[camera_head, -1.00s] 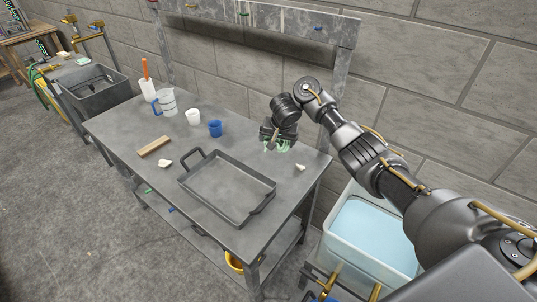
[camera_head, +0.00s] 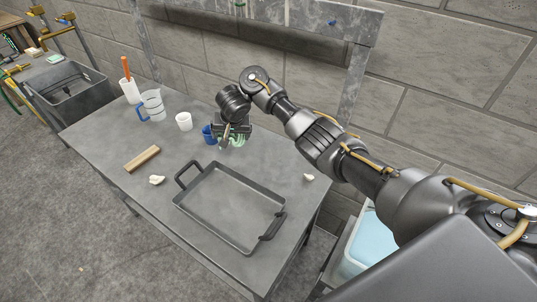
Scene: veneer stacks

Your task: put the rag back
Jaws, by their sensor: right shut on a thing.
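My right gripper (camera_head: 229,140) reaches in from the right over the far side of the grey table (camera_head: 115,190). It points down and is shut on the rag (camera_head: 239,141), a pale green bunched cloth that shows beneath and to the right of its fingers. The gripper hides part of the rag, and I cannot tell whether the rag touches the tabletop. My left gripper is not in view.
A blue cup (camera_head: 208,134) stands close left of my right gripper, partly hidden. Beyond it are a white cup (camera_head: 184,122), a measuring jug (camera_head: 153,106) and a white holder (camera_head: 130,91). A black tray (camera_head: 180,207) lies in front; a wooden block (camera_head: 142,159) lies left.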

